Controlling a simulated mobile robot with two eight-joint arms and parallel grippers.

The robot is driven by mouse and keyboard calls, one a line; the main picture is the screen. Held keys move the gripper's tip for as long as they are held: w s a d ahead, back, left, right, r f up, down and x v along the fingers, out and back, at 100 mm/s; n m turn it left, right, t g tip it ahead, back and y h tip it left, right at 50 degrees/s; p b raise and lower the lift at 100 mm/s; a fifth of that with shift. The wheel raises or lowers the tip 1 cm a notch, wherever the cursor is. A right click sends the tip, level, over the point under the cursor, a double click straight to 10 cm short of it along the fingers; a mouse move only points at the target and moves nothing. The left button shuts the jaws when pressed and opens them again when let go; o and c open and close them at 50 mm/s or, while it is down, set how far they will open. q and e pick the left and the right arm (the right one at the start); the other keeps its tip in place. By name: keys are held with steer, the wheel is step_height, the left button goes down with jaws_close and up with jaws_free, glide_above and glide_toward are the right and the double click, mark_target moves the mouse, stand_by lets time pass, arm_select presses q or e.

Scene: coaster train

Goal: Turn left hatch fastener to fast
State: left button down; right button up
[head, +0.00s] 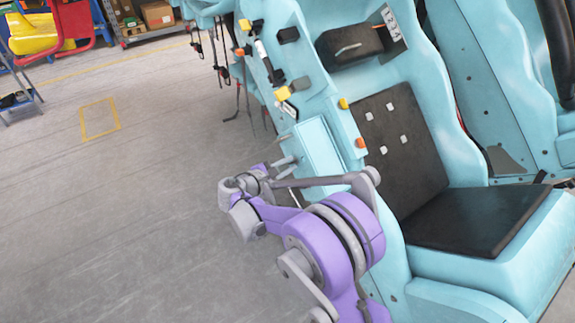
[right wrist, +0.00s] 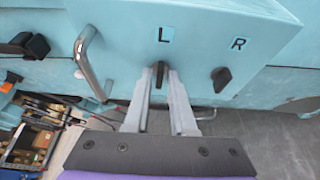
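The light blue hatch (right wrist: 200,25) carries the letters L and R in the right wrist view. A dark left fastener (right wrist: 160,74) sits below the L and looks roughly upright in the picture. A dark right fastener (right wrist: 221,78) sits below the R, slightly tilted. My right gripper (right wrist: 161,75) has one finger on each side of the left fastener, close to it. I cannot tell whether the fingers press on it. In the head view my right gripper (head: 294,164) is at the side of the hatch box (head: 320,147), whose fasteners are hidden there. My left gripper is not in view.
A metal handle (right wrist: 90,65) stands out left of the L in the right wrist view. A black seat (head: 470,220) lies to the right in the head view. Yellow and orange fittings line the blue body above the hatch. The grey floor (head: 110,220) at left is clear.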

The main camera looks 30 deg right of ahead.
jaws_close()
steer(key=shift+s+f+m+t+h+b, duration=0.1)
steer(key=shift+f+m+t+h+b, duration=0.35)
steer(key=shift+m+h+b, duration=1.55)
steer(key=shift+w+f+m+t+y+b, duration=0.15)
steer(key=shift+m+t+b, duration=0.7)
steer(key=shift+m, duration=2.55)
steer(key=shift+s+f+m+t+h+b, duration=0.15)
steer(key=shift+f+m+t+h+b, duration=0.2)
steer(key=shift+m+h+b, duration=1.25)
steer(key=m+y, duration=0.1)
steer(key=m, duration=0.1)
steer(key=shift+m+g, duration=0.25)
steer(key=shift+m, duration=0.15)
